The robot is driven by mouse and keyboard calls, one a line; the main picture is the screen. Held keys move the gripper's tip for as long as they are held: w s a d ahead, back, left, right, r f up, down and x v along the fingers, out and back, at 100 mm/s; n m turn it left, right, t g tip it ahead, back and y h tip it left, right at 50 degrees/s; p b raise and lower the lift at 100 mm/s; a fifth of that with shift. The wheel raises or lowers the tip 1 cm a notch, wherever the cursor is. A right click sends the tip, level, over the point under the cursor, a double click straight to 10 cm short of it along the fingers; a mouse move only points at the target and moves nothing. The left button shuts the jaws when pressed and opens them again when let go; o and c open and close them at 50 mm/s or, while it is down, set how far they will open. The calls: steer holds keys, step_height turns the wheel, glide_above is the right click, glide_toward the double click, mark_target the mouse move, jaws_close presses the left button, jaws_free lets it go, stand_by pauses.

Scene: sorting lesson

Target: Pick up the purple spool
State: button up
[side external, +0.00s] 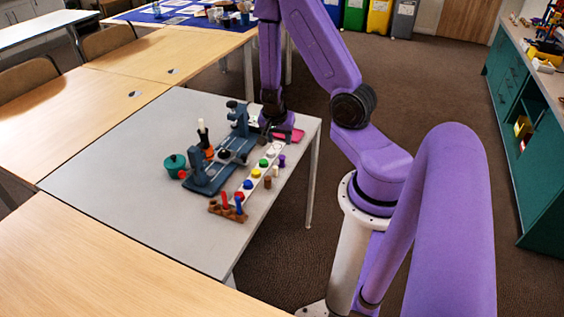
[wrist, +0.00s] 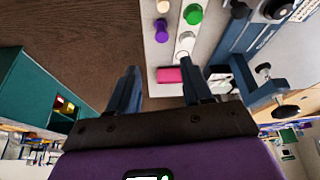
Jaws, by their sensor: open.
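The purple spool (side external: 282,160) is a small upright cylinder at the near right edge of the table, beside a pale strip with coloured pieces. It also shows in the wrist view (wrist: 162,28), near the top centre, beyond my fingertips. My gripper (wrist: 160,76) is open, its two dark blue fingers apart with nothing held between them. In the side view my gripper (side external: 270,132) is low over the table's far right end, a little beyond the spool. The fingertips there are hard to make out.
A green knob (wrist: 193,14), a white knob (wrist: 185,42) and a cream peg (wrist: 162,6) stand close to the spool. A pink block (wrist: 170,75) lies near my fingers. A blue-grey fixture (side external: 205,180) stands left. The table's left part (side external: 110,165) is clear.

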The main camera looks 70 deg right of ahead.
mark_target(282, 157)
steer(key=shift+a+x, duration=0.2)
steer(key=shift+x, duration=6.65)
steer(key=shift+w, duration=0.2)
jaws_close()
